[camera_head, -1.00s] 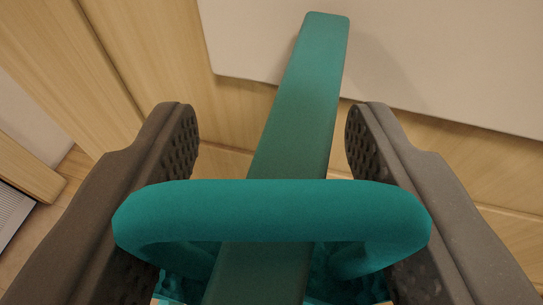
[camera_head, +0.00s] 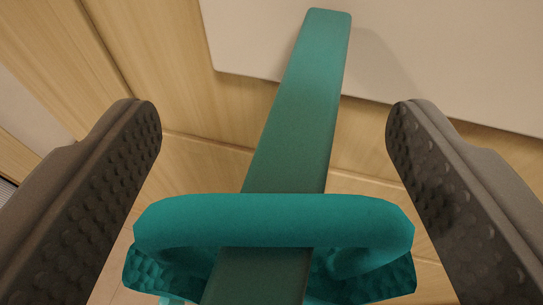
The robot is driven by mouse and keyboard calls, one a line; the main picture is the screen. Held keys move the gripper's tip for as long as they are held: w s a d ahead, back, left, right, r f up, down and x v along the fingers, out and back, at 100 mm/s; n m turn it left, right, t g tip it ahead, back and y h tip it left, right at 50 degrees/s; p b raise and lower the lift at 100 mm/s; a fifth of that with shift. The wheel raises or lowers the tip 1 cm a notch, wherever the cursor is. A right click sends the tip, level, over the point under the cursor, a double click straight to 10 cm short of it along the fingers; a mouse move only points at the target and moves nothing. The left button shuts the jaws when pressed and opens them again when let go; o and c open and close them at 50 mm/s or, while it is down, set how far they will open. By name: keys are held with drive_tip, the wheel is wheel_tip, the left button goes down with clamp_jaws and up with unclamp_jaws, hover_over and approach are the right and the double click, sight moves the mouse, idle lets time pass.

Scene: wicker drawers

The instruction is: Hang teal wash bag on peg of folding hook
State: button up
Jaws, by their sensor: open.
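The teal wash bag's thick loop handle (camera_head: 275,219) lies across the lower middle of the view, with part of the textured bag (camera_head: 365,283) below it. A long dark-green peg (camera_head: 293,130), which looks like the folding hook's, runs from the bottom up through the loop and tilts a little right. The loop goes over the top of the peg, and the bag shows on both sides of it. My gripper (camera_head: 272,125) is open, one finger on each side of the loop, with a gap to it on both sides. Most of the bag is out of view below.
A pale flat panel or surface (camera_head: 450,60) fills the upper right behind the peg tip. Light wooden panels (camera_head: 190,60) with seams lie behind on the left and below it. A strip of floor shows at lower left.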

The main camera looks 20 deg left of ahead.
drive_tip(key=shift+s, duration=0.1)
drive_tip(key=shift+s+d, duration=0.1)
drive_tip(key=shift+s, duration=0.05)
drive_tip(key=b+v, duration=0.1)
drive_tip(key=v, duration=1.2)
drive_tip(key=w+a+r+m+t+h+b, duration=0.15)
drive_tip(key=r+h+b, duration=0.25)
drive_tip(key=r, duration=0.7)
drive_tip(key=w+a+r+m+t+h+b, duration=0.1)
drive_tip(key=w+r+h+b, duration=0.2)
drive_tip(key=r, duration=0.7)
drive_tip(key=s+a+r+y+b, duration=0.1)
drive_tip(key=s+a+r+b, duration=0.1)
drive_tip(key=s+a, duration=0.3)
drive_tip(key=s+a+r+y+b, duration=0.1)
drive_tip(key=s+a+r+b, duration=0.1)
drive_tip(key=s+a+r, duration=0.2)
drive_tip(key=s+a+r+g+b, duration=0.1)
drive_tip(key=s+a+r+b, duration=0.1)
drive_tip(key=s+a, duration=0.4)
drive_tip(key=a+r+m, duration=0.1)
drive_tip(key=a, duration=0.3)
drive_tip(key=shift+s+y, duration=0.25)
drive_tip(key=shift+y, duration=0.15)
drive_tip(key=shift+a, duration=0.1)
